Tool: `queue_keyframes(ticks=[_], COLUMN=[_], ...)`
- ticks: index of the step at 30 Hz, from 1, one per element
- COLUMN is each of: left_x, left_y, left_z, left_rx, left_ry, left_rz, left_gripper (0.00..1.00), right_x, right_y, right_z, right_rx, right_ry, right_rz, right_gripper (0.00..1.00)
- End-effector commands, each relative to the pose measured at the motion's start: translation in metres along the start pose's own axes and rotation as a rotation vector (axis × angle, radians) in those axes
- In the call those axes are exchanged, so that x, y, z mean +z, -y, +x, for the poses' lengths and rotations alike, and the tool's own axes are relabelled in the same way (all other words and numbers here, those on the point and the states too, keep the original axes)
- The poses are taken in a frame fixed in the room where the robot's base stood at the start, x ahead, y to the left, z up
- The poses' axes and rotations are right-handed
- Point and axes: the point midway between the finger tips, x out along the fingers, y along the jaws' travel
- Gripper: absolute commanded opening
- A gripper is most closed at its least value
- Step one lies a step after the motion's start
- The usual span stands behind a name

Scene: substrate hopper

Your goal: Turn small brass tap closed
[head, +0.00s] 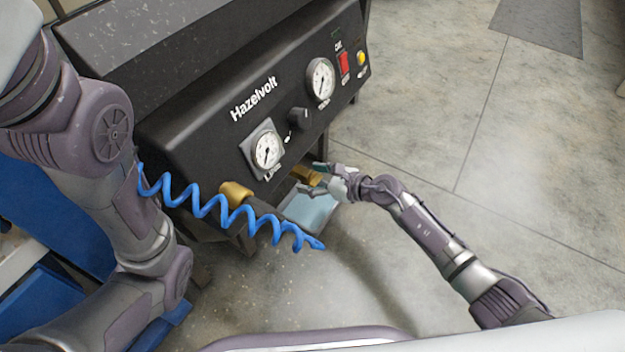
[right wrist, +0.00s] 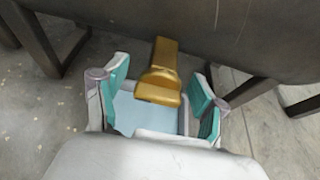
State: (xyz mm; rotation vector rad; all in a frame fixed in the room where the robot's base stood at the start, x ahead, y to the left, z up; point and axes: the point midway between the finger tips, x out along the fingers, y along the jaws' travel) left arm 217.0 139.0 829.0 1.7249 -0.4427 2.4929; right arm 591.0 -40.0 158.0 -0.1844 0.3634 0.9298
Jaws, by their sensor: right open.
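The small brass tap (head: 306,176) sticks out from the lower edge of the black machine, below the gauges. My right gripper (head: 322,180) is open at the tap, coming from the right. In the right wrist view, the brass tap (right wrist: 160,80) lies between the two teal-padded fingers (right wrist: 161,92), with a gap on each side. I cannot tell whether the tap is open or closed. My left arm comes in at the left of the head view, but its gripper does not show.
The black Hazelvolt machine (head: 215,135) carries two gauges, a black knob (head: 299,118) and a red switch (head: 344,64). A coiled blue hose (head: 205,205) hangs by another brass fitting (head: 235,193). A pale blue tray (head: 311,211) is below the tap. Floor on the right is clear.

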Motion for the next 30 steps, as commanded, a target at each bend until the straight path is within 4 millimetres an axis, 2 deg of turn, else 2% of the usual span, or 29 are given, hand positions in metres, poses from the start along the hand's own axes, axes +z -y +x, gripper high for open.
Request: queue_keyframes(ticks=[6,7,15,18,30], left_x=[0.0000,0.0000,0.0001,0.0002,0.0009], left_y=[-0.0001,-0.0001,0.0000,0.0000,0.0004], left_z=[0.0002,0.0002,0.0002,0.0001,0.0014], left_rx=[0.000,0.000,0.000,0.000,0.000], left_ry=[0.000,0.000,0.000,0.000,0.001], left_rz=[0.000,0.000,0.000,0.000,0.000], left_gripper=[0.00,0.00,0.00,0.00,0.00], right_x=[0.0004,0.0004,0.0003,0.0003,-0.0002], right_y=[0.0001,0.0001,0.0001,0.0001,0.0016], right_z=[0.0001,0.0001,-0.0001,-0.0002,-0.0004], right_rx=[0.000,0.000,0.000,0.000,0.093], right_ry=[0.000,0.000,0.000,0.000,-0.001], right_rz=[0.000,0.000,0.000,0.000,0.225], right_gripper=[0.71,0.68,0.23,0.10,0.10])
